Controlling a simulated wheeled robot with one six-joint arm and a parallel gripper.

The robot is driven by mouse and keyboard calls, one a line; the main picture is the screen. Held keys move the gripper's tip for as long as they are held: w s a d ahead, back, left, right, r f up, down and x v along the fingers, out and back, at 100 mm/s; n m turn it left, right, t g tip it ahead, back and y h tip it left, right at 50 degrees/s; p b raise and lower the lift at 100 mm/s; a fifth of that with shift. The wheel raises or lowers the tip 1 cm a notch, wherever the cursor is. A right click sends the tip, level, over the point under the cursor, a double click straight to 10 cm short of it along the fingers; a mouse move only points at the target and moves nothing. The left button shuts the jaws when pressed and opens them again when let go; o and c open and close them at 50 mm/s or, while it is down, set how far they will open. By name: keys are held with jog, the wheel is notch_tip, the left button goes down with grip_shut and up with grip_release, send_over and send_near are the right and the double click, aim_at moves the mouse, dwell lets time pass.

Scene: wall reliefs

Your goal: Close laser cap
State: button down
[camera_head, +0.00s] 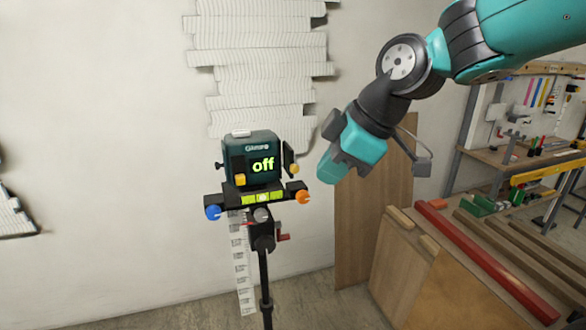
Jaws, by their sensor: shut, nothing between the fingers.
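The laser device (252,150) is a dark teal box with a screen reading "off", upright on a tripod (264,270). A thin dark flap (288,157), which looks like the cap, sticks out at its right side, swung out from the body. A yellow knob (294,169) shows beside this flap. A yellow block (240,180) is on the device's lower left front. My gripper (340,160) is right of the device, apart from the flap, with a gap of wall between. It is shut and empty; its fingertips are hard to make out.
The tripod head has a blue knob (212,212) and an orange knob (303,197). White relief panels (262,60) are on the wall behind. A bench with a red beam (480,262) and wooden boards (375,210) stand at right. Floor left of the tripod is clear.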

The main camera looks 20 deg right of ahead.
aim_at(289, 161)
jog(key=w+d+r+n+t, duration=0.2)
jog(key=w+d+n, duration=0.15)
jog(key=w, duration=0.25)
jog(key=w+d+p+x, duration=0.1)
jog(key=p+x, duration=0.4)
jog(key=x, duration=0.7)
jog(key=shift+w+d+r+m, duration=0.25)
jog(key=shift+w+r+m, duration=0.15)
jog(key=shift+w, duration=0.3)
